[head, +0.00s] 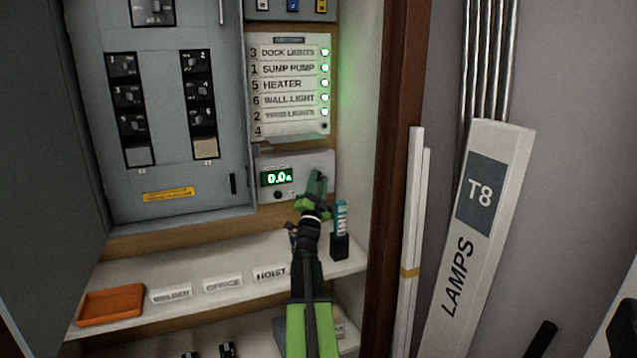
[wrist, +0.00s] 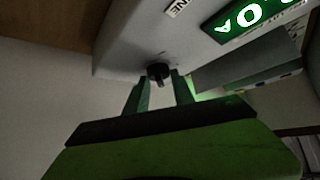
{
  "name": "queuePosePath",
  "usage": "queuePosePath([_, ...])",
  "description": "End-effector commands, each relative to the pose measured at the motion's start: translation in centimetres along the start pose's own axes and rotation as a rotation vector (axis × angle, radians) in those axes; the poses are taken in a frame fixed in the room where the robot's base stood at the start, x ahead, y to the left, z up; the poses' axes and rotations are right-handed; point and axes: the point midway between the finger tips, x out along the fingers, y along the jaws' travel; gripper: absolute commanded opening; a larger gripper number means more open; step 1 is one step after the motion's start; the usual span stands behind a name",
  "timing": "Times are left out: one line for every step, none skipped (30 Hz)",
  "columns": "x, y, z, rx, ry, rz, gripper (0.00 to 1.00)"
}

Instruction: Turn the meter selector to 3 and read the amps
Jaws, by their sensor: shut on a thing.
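The meter (head: 262,164) is a grey-white box below the circuit list. Its green display (head: 277,178) reads 0.0 A in the head view, and part of it shows tilted in the wrist view (wrist: 250,16). My gripper (head: 316,184) is at the right part of the meter's face. In the wrist view my gripper (wrist: 160,86) has its two green fingers on either side of a small black selector knob (wrist: 158,71) and is shut on it. The gripper hides the knob in the head view, and I cannot read its position marks.
The circuit list (head: 290,90) has several lit green lamps; row 4's lamp is dark. The breaker panel (head: 228,130) is at left. Below, a shelf (head: 130,262) holds an orange tray (head: 112,304), label plates and a black holder (head: 340,246) near my arm.

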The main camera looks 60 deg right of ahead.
Motion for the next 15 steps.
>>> queuePosePath([0.01,-0.02,0.01,0.000,0.000,0.000,0.05])
queuePosePath([0.01,-0.02,0.01,0.000,0.000,0.000,0.01])
queuePosePath([0.01,-0.02,0.01,0.000,0.000,0.000,0.00])
queuePosePath([0.01,-0.02,0.01,0.000,0.000,0.000,0.00])
queuePosePath([0.01,-0.02,0.01,0.000,0.000,0.000,0.00])
queuePosePath([0.01,0.00,0.02,-0.001,0.000,-0.001,0.00])
queuePosePath([0.00,0.05,0.03,-0.004,0.000,-0.004,0.00])
queuePosePath([-0.02,0.13,0.06,-0.011,0.001,-0.010,0.00])
queuePosePath([-0.05,0.29,0.08,-0.024,0.002,-0.023,0.00])
queuePosePath([-0.08,0.41,0.10,-0.040,0.003,-0.038,0.00])
queuePosePath([-0.10,0.51,0.13,-0.058,0.004,-0.055,0.00])
queuePosePath([-0.12,0.57,0.19,-0.083,0.003,-0.080,0.00])
queuePosePath([-0.11,0.58,0.21,-0.103,0.002,-0.100,0.00])
queuePosePath([-0.08,0.58,0.17,-0.121,0.003,-0.118,0.00])
queuePosePath([-0.04,0.59,0.09,-0.143,0.004,-0.140,0.00])
